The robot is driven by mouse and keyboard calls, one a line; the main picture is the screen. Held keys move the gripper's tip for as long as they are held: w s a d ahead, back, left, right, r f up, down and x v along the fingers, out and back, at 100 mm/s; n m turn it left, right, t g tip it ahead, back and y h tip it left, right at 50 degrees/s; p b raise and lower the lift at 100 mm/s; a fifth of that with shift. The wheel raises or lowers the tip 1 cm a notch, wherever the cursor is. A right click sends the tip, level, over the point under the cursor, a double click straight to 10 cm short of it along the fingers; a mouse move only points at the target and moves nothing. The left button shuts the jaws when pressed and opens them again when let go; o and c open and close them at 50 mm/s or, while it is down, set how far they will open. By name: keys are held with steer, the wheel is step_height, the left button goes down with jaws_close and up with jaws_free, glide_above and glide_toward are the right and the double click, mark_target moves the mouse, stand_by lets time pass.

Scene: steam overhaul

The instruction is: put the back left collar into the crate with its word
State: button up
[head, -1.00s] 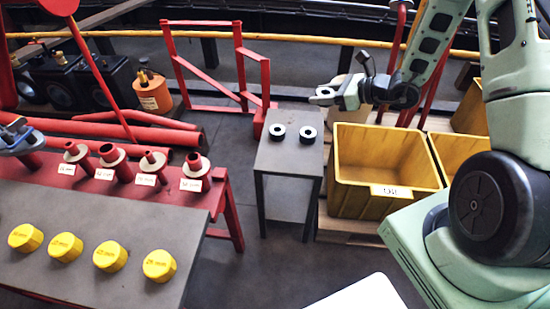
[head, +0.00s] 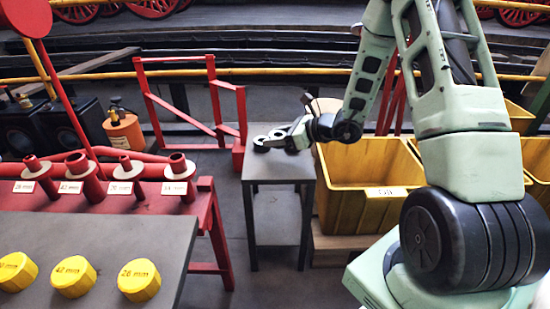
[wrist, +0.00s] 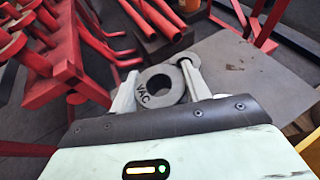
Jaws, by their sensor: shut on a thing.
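My gripper (head: 272,140) is over the back of the small grey table (head: 278,172), reaching in from the right. In the wrist view its two fingers (wrist: 158,92) are shut on a grey collar marked VAC (wrist: 143,97). The same collar (head: 260,145) shows dark at the fingertips in the head view. I cannot tell if it still touches the table. Another grey ring (wrist: 181,58) shows just beyond it in the wrist view, partly hidden by the right finger. A yellow crate (head: 345,208) stands right of the table; its white label (head: 386,192) is too small to read surely.
More yellow crates (head: 537,152) stand to the right, partly hidden by my arm. The red bench (head: 203,212) at left holds several red flanged pieces (head: 125,173) with labels. Yellow caps (head: 72,276) sit on the grey bench top (head: 130,232). A red frame (head: 212,98) stands behind the table.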

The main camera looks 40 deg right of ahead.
mark_target(277, 159)
steer(key=shift+f+b, duration=0.9)
steer(key=shift+f, duration=1.8)
steer(key=shift+f, duration=0.1)
steer(key=o, duration=0.9)
steer(key=shift+f, duration=0.15)
steer(key=shift+o, duration=0.7)
